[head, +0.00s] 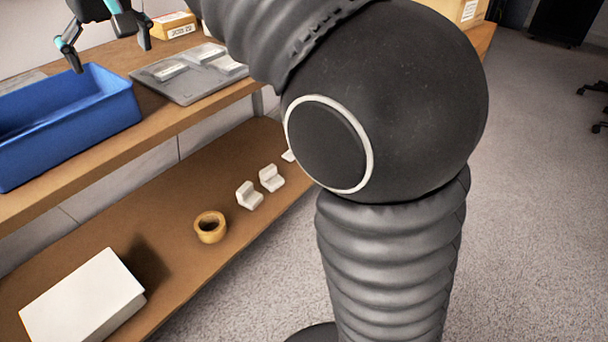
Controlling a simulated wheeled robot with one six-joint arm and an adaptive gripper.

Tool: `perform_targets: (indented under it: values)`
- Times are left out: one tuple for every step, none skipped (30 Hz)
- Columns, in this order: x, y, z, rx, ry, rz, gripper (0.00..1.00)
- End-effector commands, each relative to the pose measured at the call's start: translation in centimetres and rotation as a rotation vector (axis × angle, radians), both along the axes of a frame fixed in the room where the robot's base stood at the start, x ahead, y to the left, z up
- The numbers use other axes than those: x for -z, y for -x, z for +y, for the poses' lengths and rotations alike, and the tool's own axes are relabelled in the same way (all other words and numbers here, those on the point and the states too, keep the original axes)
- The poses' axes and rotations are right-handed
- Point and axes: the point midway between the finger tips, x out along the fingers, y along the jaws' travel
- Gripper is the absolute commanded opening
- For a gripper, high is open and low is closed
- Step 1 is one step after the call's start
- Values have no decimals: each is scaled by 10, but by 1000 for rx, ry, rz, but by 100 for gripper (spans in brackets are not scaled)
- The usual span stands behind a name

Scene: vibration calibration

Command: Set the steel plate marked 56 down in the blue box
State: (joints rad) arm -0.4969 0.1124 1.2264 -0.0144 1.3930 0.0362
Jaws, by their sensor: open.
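The blue box (75,128) stands on the upper shelf of the wooden bench at the left; its left part is cut off by the frame edge. My gripper (108,50) is at the top left, above and just behind the box's far right corner. Its fingers are spread and open, with nothing visible between them. A grey tray (205,92) lies to the right of the box with several light metal pieces (171,71) on it. No number 56 is readable, so I cannot tell which piece is the marked plate. The inside floor of the box is mostly hidden.
My arm covers the middle of the view. A yellow labelled box (176,24) stands behind the tray. On the lower shelf are a tape roll (210,228), white angled blocks (249,195) and a white box (84,300). Carpeted floor lies open at the right.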

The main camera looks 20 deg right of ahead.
Motion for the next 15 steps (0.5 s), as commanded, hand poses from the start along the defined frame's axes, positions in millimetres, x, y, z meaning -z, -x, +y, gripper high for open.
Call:
perform_targets:
  values:
    - [3, 10, -25, 32, -2, -6, 100]
    - [7, 16, -38, 48, -4, -7, 100]
    - [12, 24, -55, 70, -5, -11, 100]
    - [16, 30, -67, 85, -7, -16, 100]
    - [21, 37, -79, 102, -7, -16, 100]
    - [28, 46, -94, 123, -9, -21, 100]
    - [33, 54, -105, 139, -10, -24, 100]
    - [39, 62, -116, 156, -11, -27, 100]
    - [48, 73, -130, 177, -13, -32, 100]
    - [55, 81, -140, 193, -13, -34, 100]
    - [62, 90, -150, 210, -14, -38, 100]
    - [73, 102, -162, 231, -15, -42, 100]
    - [81, 111, -172, 248, -15, -44, 100]
    - [90, 121, -180, 264, -17, -47, 100]
    - [102, 133, -191, 286, -16, -51, 100]
